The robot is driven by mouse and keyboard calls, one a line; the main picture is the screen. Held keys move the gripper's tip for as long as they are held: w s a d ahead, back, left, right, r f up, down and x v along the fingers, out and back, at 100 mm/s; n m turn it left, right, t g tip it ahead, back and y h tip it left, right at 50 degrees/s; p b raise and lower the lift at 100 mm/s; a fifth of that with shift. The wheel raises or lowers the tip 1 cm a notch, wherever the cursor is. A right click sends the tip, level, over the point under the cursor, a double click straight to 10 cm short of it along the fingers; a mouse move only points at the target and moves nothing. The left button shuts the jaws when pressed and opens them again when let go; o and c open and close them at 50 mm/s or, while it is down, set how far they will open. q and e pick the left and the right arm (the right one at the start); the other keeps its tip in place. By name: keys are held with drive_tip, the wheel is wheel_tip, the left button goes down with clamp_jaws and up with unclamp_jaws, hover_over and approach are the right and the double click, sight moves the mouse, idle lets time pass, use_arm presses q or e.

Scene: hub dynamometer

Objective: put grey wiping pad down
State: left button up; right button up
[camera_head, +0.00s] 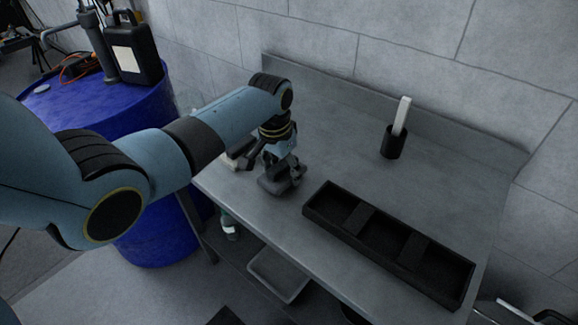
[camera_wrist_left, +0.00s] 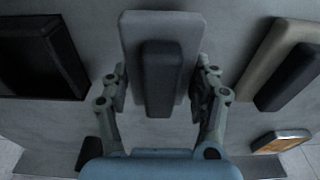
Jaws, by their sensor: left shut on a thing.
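The grey wiping pad (camera_head: 281,184) is at the left part of the steel table, with a dark raised grip along its top. In the left wrist view the pad (camera_wrist_left: 185,35) lies between the two fingers. My left gripper (camera_head: 280,168) points down and is shut on the pad's grip; its fingers flank it in the left wrist view (camera_wrist_left: 161,90). The pad is flat and very low over the table top; I cannot tell whether it touches. My right gripper is in neither view.
A black compartment tray (camera_head: 388,243) lies right of the pad and shows in the wrist view (camera_wrist_left: 42,58). A second, beige pad with a dark grip (camera_wrist_left: 283,65) is on the other side. A black cup (camera_head: 393,143) holds a white stick. Free table lies behind the tray.

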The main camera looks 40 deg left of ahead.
sight(279, 167)
use_arm(q)
drive_tip(key=shift+f, duration=0.15)
drive_tip(key=shift+f, duration=0.15)
drive_tip(key=o, duration=1.6)
drive_tip(key=shift+c, duration=0.2)
drive_tip(key=shift+b, duration=0.35)
drive_tip(key=r, duration=0.3)
drive_tip(key=s+r, duration=0.1)
drive_tip(key=r, duration=0.7)
drive_tip(key=shift+s, duration=0.15)
drive_tip(key=shift+d, duration=0.1)
